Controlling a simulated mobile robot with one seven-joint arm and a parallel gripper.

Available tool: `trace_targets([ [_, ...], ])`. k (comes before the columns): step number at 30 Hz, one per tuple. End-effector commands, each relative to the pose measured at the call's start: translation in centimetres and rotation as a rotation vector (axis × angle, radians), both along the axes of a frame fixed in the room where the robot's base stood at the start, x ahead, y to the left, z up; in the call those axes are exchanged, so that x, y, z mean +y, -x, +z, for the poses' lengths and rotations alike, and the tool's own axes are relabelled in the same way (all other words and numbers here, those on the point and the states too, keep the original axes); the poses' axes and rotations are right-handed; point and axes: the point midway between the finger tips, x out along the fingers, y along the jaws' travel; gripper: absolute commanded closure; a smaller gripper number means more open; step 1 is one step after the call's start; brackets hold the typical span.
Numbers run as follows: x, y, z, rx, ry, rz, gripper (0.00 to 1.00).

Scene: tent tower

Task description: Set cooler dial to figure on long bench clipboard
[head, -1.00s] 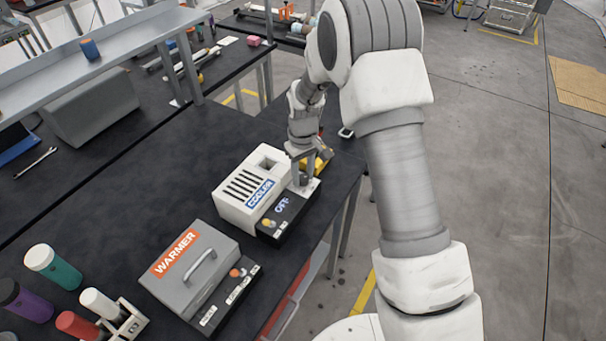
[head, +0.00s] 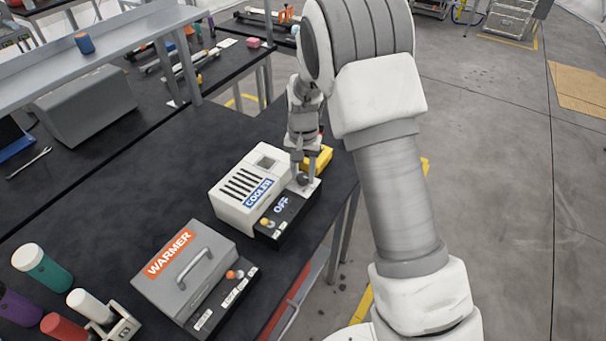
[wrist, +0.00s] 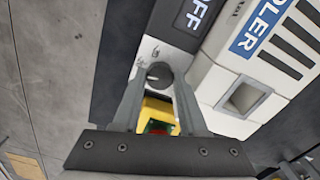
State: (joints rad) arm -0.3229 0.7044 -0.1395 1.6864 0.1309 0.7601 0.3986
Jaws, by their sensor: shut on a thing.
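The white cooler (head: 243,190) stands on the black bench, with a blue COOLER label and a dark front panel. Its display (head: 281,204) reads OFF, and OFF also shows upside down or turned in the wrist view (wrist: 196,14). The round grey dial (wrist: 159,74) sits on a pale plate at the panel's end. My gripper (head: 303,181) points down over that plate, its two fingers closed on the dial from both sides. The dial's pointer and fine markings are too small to read. I cannot make out a clipboard.
A grey warmer (head: 184,272) stands nearer on the same bench, beside several bottles. A yellow object (head: 318,160) lies just behind my gripper. A grey raised shelf (head: 100,58) crosses the back left. The bench middle is clear.

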Motion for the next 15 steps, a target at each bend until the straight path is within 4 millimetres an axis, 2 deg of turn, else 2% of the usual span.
trace_targets([
  [6,0.03,-0.04,0.05,-0.001,-0.001,-0.109,1.00],
  [15,0.00,-0.05,0.08,-0.001,-0.001,-0.173,1.00],
])
